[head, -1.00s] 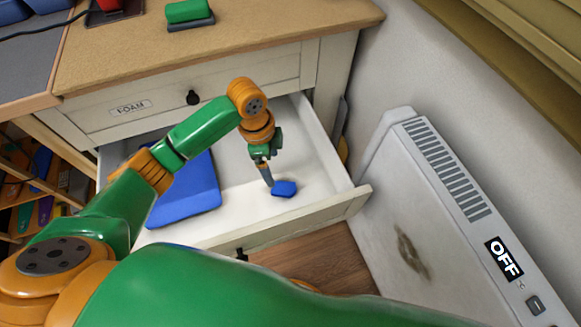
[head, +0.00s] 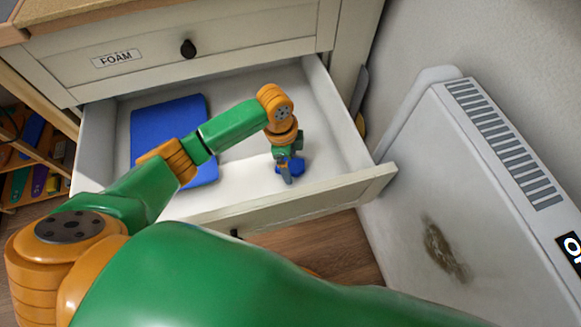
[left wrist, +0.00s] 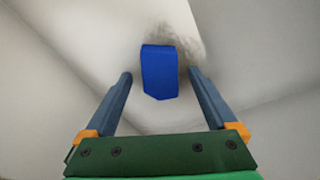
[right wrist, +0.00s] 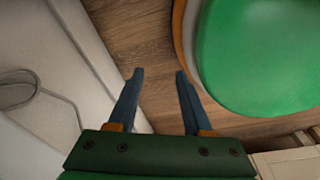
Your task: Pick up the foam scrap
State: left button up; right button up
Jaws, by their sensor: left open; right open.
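The foam scrap (head: 292,167) is a small blue block on the white floor of the open drawer, near its right front. In the left wrist view the scrap (left wrist: 159,72) lies just beyond and between the fingertips, touching neither. My left gripper (head: 287,178) points down into the drawer above the scrap and partly covers it in the head view. It also shows in the left wrist view (left wrist: 160,76), open and empty. My right gripper (right wrist: 159,72) is open and empty over the wooden floor, seen only in the right wrist view.
A larger blue foam sheet (head: 160,118) lies in the drawer's left part. The drawer's front panel (head: 330,196) and side walls surround the scrap. A closed drawer labelled FOAM (head: 117,59) is above. A white heater (head: 440,180) stands at the right; shelves (head: 25,160) are at the left.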

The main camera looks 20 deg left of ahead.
pick_arm(q)
jog(key=c, duration=1.4)
